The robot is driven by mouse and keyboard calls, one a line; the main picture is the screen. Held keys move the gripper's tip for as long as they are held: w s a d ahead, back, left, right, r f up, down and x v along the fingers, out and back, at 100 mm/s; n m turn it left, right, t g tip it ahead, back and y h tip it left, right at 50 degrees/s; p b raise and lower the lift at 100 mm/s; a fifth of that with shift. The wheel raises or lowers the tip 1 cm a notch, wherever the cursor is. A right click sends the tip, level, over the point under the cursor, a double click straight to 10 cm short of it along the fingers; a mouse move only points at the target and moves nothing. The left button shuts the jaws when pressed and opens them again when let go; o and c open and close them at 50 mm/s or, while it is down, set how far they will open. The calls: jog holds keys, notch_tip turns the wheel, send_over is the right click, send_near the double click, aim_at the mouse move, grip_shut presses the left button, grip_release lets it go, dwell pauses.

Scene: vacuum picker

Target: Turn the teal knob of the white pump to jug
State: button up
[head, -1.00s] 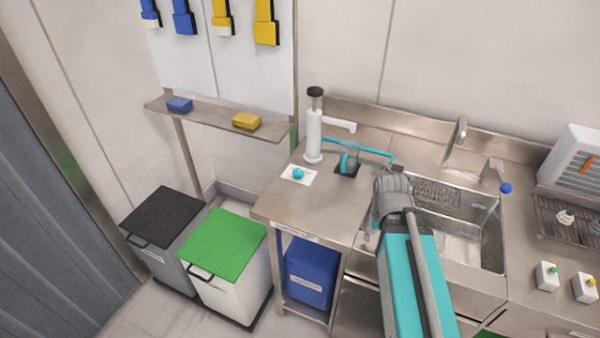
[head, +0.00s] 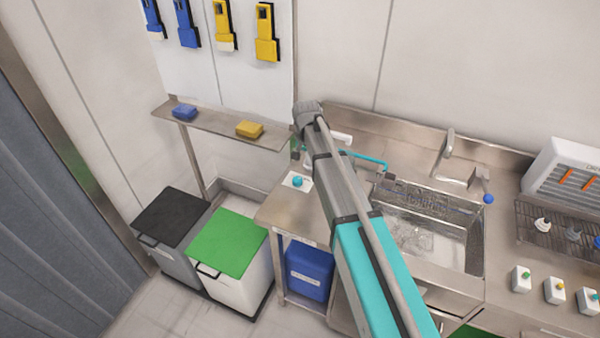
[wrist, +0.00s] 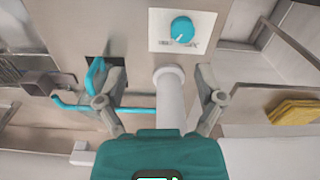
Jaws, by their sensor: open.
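The teal knob (wrist: 182,29) sits on a white plate (wrist: 160,44) on the steel counter, at the top of the wrist view. It also shows in the head view (head: 297,182), left of my arm. A short white mark shows on the knob; the plate's lettering is too small to read. The white pump's column (wrist: 169,100) shows between my fingers in the wrist view; in the head view my arm hides most of it. My gripper (wrist: 160,88) is open, with its fingers apart on either side of the column. I cannot tell whether they touch it. The knob lies beyond the fingertips.
A teal-handled jug (wrist: 95,75) and teal tube (wrist: 120,110) are beside the left finger. The sink (head: 430,230) lies right of my arm. A shelf (head: 220,135) holds a blue and a yellow sponge (head: 250,129). Bare counter (head: 295,212) lies in front of the plate.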

aim_at(297, 180)
jog(key=w+a, duration=0.1)
jog(key=w+a+r, duration=0.1)
jog(key=a, duration=0.1)
jog(key=shift+w+r, duration=0.1)
jog(key=shift+r, duration=0.05)
dwell(0.3)
notch_tip(297, 180, down, 14)
jog(key=b, duration=1.3)
jog(key=shift+r, duration=0.1)
dwell(0.4)
